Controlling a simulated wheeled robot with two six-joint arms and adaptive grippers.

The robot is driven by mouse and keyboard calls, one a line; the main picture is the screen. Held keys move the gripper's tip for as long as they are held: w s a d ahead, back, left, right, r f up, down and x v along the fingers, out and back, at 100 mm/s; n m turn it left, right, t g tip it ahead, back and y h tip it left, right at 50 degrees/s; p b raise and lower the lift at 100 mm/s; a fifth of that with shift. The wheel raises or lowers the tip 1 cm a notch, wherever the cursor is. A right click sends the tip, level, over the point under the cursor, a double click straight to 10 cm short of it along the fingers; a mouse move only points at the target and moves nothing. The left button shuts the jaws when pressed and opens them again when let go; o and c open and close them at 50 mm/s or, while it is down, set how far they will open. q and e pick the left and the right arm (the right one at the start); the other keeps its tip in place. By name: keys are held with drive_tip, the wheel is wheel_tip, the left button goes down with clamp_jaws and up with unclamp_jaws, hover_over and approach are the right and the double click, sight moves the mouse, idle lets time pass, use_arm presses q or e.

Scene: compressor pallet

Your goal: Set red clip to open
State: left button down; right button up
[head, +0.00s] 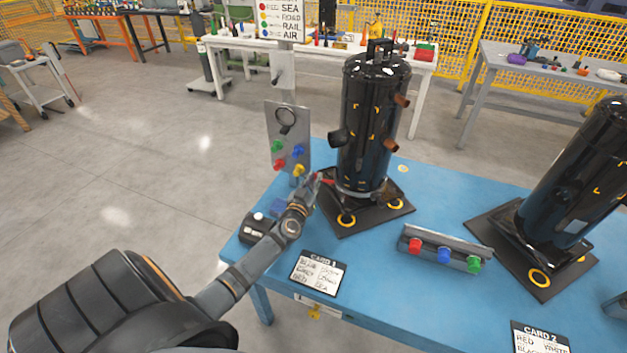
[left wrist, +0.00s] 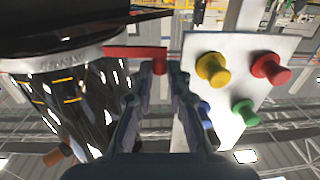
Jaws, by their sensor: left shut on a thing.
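A tall black compressor (head: 372,125) stands upright on a dark square base plate (head: 345,225) on the blue table. The red clip (head: 327,182) is a small red bar low at the compressor's left side. My left gripper (head: 313,184) reaches in from the left, beside the compressor's foot. In the left wrist view the red clip (left wrist: 135,52) lies across by the compressor's lower edge, and my left gripper (left wrist: 160,72) is shut on its red end. The fingers partly hide the clip in the head view. My right gripper is not in view.
A grey panel (head: 300,120) with coloured knobs stands close left of the gripper. A block with red, blue and green knobs (head: 445,250) lies to the right. Card 1 (head: 318,273) lies in front.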

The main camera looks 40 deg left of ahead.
sight(315, 176)
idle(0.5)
use_arm(q)
drive_tip(key=shift+s+d+r+n+y+p, duration=0.2)
drive_tip(key=shift+n+y+p, duration=0.25)
drive_tip(key=shift+p, duration=0.5)
drive_tip(key=n+g+y+p, duration=0.1)
drive_tip(key=p, duration=0.1)
drive_tip(key=d+n+g+y+p, duration=0.1)
drive_tip(key=y, duration=0.1)
drive_tip(key=s+n+g+y+p, duration=0.1)
drive_tip(key=y+p, duration=0.1)
drive_tip(key=shift+d+p, duration=0.35)
drive_tip(key=shift+d, duration=0.05)
drive_tip(key=shift+s+d+f+n+g+y, duration=0.1)
drive_tip(key=shift+d+n+g+y, duration=0.1)
drive_tip(key=shift+n+g+y, duration=0.35)
drive_tip(key=shift+d+f+n+g+y, duration=0.1)
drive_tip(key=shift+d+n+g+y, duration=0.1)
drive_tip(key=shift+n+g+y, duration=0.3)
drive_tip(key=c, duration=1.3)
unclamp_jaws()
